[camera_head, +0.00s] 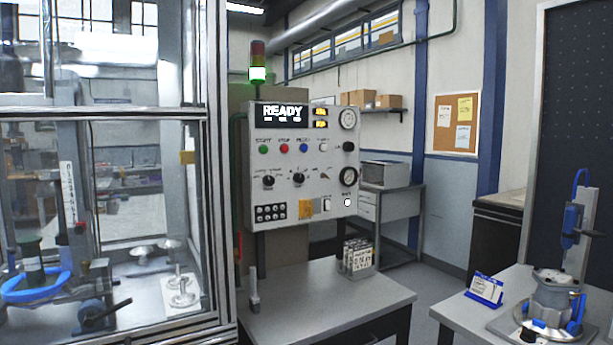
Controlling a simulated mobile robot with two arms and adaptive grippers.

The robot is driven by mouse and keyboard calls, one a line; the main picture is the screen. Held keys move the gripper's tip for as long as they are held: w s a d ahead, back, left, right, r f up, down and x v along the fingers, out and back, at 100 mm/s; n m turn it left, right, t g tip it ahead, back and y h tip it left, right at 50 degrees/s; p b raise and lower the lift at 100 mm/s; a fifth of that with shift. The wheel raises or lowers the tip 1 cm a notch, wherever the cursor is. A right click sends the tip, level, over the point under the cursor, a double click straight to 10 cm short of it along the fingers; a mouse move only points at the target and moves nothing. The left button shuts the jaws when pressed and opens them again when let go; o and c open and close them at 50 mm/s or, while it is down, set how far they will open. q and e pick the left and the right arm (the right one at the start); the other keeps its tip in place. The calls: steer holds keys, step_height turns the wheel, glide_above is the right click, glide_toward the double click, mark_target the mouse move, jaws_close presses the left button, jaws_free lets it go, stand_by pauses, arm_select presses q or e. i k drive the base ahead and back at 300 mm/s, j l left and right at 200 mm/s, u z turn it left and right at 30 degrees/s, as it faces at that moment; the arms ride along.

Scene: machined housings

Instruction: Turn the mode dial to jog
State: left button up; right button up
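A grey control panel (285,213) stands upright in the middle of the view, with a lit display (282,112) reading READY. Two black rotary dials sit side by side on its lower half: a left dial (268,181) and a right dial (299,179) with small marks around it. Another black knob (348,146) sits at the panel's right. The labels are too small to read, so I cannot tell which is the mode dial or where it points. Neither of my grippers shows in the view.
A row of coloured buttons (283,149) runs above the dials. A glass-walled enclosure (211,190) stands close at the left. A grey table (320,302) below the panel holds a small rack (357,262). A right-hand table (462,315) carries a blue-and-grey device (553,300).

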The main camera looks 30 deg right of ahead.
mark_target(268, 180)
steer(key=i, duration=0.7)
steer(key=z, duration=0.5)
steer(key=i+z, duration=0.15)
steer(key=z, duration=0.3)
steer(key=j+z, duration=0.1)
steer(key=z, duration=0.4)
